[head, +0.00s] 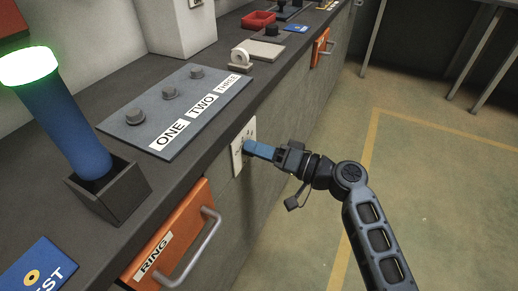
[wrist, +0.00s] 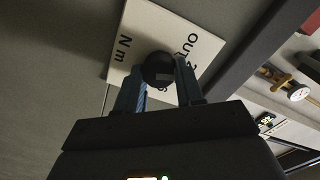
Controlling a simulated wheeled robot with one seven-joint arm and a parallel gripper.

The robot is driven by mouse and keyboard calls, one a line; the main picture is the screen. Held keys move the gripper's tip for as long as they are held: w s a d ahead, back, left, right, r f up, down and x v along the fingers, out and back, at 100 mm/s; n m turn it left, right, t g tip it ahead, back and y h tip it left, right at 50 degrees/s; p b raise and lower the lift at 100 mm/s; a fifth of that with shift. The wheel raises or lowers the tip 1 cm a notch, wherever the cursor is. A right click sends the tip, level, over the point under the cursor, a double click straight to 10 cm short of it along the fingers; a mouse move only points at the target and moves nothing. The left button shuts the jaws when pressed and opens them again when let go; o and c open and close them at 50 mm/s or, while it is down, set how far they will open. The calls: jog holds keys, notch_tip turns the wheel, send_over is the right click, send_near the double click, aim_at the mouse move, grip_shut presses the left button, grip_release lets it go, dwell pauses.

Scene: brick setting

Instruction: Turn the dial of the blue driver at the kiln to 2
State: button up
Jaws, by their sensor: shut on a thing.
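A round black dial (wrist: 157,66) sits on a white plate (wrist: 130,40) with "N m" and "OUT" printed on it. In the head view this plate (head: 237,158) is on the counter's front face. My gripper (wrist: 160,76) is shut on the dial, one blue finger on each side. In the head view my gripper (head: 250,148) reaches the plate from the right and hides the dial. Marks around the dial are partly covered, and I cannot tell which number it points to. A blue cylinder (head: 66,122) with a glowing green top stands in a dark square holder (head: 121,194) on the counter.
An orange drawer front labelled RING (head: 165,243) with a metal handle is below the counter, left of the plate. A grey panel (head: 180,105) with several knobs, labelled ONE, TWO, THREE, lies on top. A red tray (head: 258,20) is farther back. The floor (head: 440,190) at right is clear.

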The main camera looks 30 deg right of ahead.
jog(key=o, duration=1)
jog(key=shift+o, duration=0.2)
jog(key=v, duration=0.8)
jog(key=shift+f, duration=0.1)
